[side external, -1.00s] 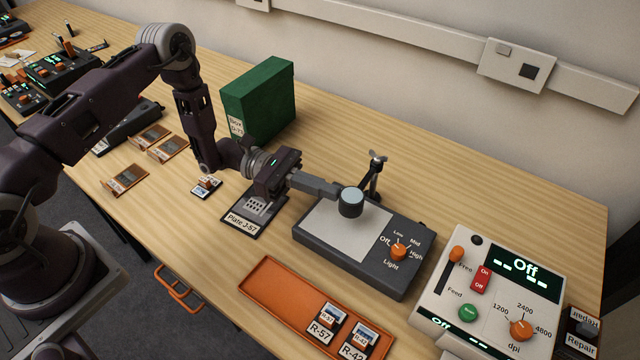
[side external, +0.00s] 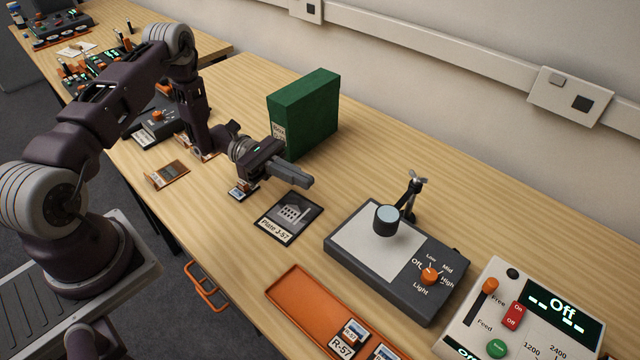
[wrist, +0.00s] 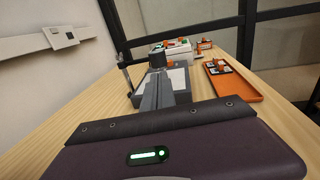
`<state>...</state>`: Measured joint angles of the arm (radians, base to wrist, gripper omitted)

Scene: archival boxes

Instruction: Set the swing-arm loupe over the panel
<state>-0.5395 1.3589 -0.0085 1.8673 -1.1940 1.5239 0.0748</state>
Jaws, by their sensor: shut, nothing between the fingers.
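The swing-arm loupe has a dark round head with a pale lens (side external: 388,219), carried on a black post (side external: 411,197) at the back edge of the light box. The head hangs above the white panel (side external: 360,243), over its back right part. The box's orange light knob (side external: 430,277) points near Off. My gripper (side external: 309,182) is shut and empty, up and left of the loupe and apart from it, above the bench beyond the Plate J-57 card (side external: 291,217). In the wrist view my shut fingers (wrist: 158,76) point toward the loupe and partly hide the box.
A green box (side external: 305,112) stands behind my gripper. An orange tray (side external: 300,293) with labelled slides lies in front of the light box, and a control console (side external: 535,310) reading Off stands at right. Bare bench lies behind the light box.

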